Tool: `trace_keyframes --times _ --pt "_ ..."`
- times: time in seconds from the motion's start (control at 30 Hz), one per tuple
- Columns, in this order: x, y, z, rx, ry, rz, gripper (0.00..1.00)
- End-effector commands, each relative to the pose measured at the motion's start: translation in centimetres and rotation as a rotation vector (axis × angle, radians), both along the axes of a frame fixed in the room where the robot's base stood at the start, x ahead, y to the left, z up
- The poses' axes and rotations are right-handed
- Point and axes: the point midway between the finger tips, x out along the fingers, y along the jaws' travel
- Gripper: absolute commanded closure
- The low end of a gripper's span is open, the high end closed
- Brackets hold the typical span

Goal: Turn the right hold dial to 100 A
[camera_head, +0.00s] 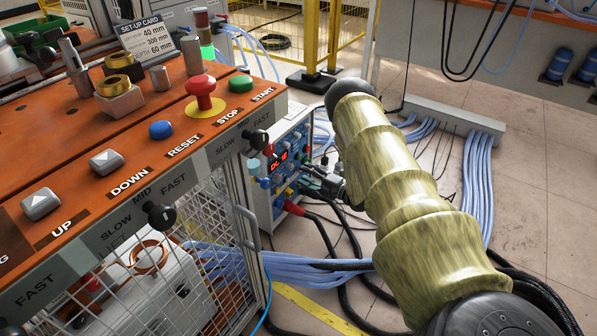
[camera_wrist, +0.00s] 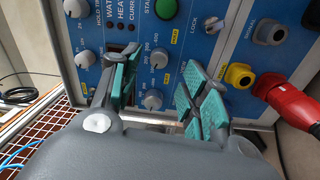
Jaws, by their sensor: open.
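The blue control panel (camera_head: 287,172) is on the side of the grey cabinet; the wrist view shows it close up. My gripper (camera_wrist: 160,72) is open in front of it, with a teal-padded finger on each side. Between the fingers are two grey dials: an upper dial (camera_wrist: 159,58) with a scale around it and a lower dial (camera_wrist: 152,100). No finger visibly closes on either. Which is the right hold dial cannot be read surely, and neither can their exact settings. In the head view my gripper (camera_head: 328,184) is small and partly hidden beside the panel.
Other grey dials (camera_wrist: 85,60) are left of the fingers. A green start button (camera_wrist: 166,8), a yellow socket (camera_wrist: 240,75) and a red plug (camera_wrist: 290,100) crowd the panel. The orange console (camera_head: 130,165) overhangs the panel's left. Thick cables hang below.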

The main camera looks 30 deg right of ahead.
Motion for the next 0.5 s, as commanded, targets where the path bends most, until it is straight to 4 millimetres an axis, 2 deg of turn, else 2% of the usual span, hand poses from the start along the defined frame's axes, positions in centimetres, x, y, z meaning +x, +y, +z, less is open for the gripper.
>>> trace_keyframes --times 0.2,0.5 --pt "-3.5 -1.5 -0.2 0.0 0.001 -0.002 0.55" --pt "-5.9 -2.5 -0.2 0.0 0.0 -0.001 0.55"
